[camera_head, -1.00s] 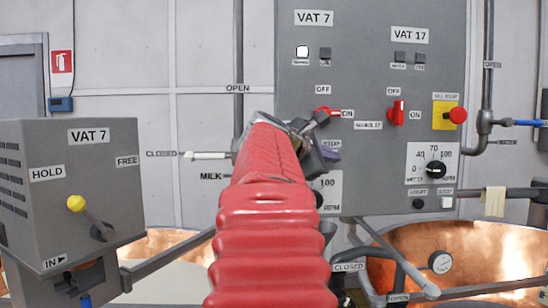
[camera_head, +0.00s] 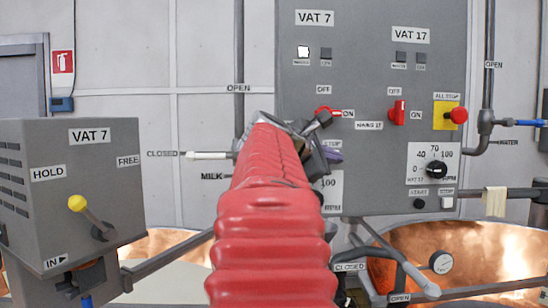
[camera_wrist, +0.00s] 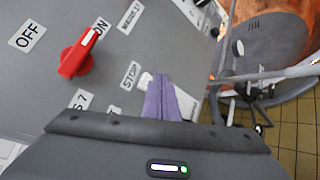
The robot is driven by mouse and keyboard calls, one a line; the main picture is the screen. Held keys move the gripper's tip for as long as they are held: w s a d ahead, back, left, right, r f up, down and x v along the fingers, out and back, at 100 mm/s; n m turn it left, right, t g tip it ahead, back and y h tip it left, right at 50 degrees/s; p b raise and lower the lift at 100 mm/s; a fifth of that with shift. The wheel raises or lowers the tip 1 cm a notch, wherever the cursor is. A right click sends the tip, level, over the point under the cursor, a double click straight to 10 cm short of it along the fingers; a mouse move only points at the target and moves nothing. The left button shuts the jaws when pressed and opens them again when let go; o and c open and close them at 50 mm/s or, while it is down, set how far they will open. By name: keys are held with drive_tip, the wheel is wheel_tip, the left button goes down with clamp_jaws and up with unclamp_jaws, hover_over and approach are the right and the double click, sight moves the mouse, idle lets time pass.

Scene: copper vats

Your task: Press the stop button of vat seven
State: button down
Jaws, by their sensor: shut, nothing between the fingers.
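The grey control panel (camera_head: 370,60) has a column headed by the VAT 7 label (camera_head: 315,18), with a lit white lamp (camera_head: 303,52) and a red OFF/ON switch (camera_head: 328,111). My gripper (camera_head: 333,154) is in front of the lower part of this column and hides what lies behind it. In the wrist view, my purple fingers (camera_wrist: 163,84) are shut and empty. A small white button (camera_wrist: 145,80) beside a STOP label (camera_wrist: 131,75) shows just left of the fingertips, partly covered by them. I cannot tell whether they touch. The red switch (camera_wrist: 77,55) is further left.
The VAT 17 column has its own red switch (camera_head: 397,112), a dial (camera_head: 436,169), a black start button (camera_head: 419,204) and a white stop button (camera_head: 446,203). A yellow-backed all-stop knob (camera_head: 457,115) is right. A grey VAT 7 box (camera_head: 75,200) stands left; copper vats (camera_head: 480,250) lie below.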

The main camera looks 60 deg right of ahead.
drive_tip(key=shift+s+a, duration=0.1)
drive_tip(key=shift+a, duration=0.05)
drive_tip(key=s+a, duration=0.1)
drive_tip(key=a, duration=0.2)
drive_tip(key=s+a, duration=0.1)
drive_tip(key=shift+s+a, duration=0.15)
drive_tip(key=shift+s, duration=0.15)
idle(0.5)
idle(0.6)
